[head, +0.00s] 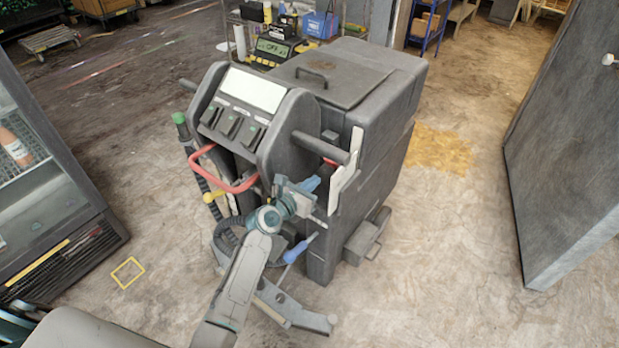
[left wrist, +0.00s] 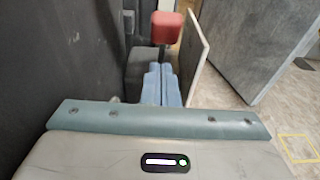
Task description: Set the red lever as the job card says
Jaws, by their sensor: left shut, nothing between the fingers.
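A red block-shaped lever knob (left wrist: 167,27) on a dark stem shows in the left wrist view, just beyond my left gripper (left wrist: 161,68). The two blue fingers are shut together and empty; I cannot tell whether their tips touch the stem. In the head view my left gripper (head: 311,184) is at the side of the dark grey machine (head: 392,85). A small bit of red (head: 331,163) shows there, mostly hidden by a white panel (head: 343,182). No writing on a job card is readable. My right gripper is not in view.
A red loop handle (head: 238,187), a yellow knob (head: 213,196) and a blue-handled part (head: 297,250) are on the machine near my arm. A glass-fronted cabinet (head: 45,190) stands left. A grey door panel (head: 570,140) stands right, with open floor between.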

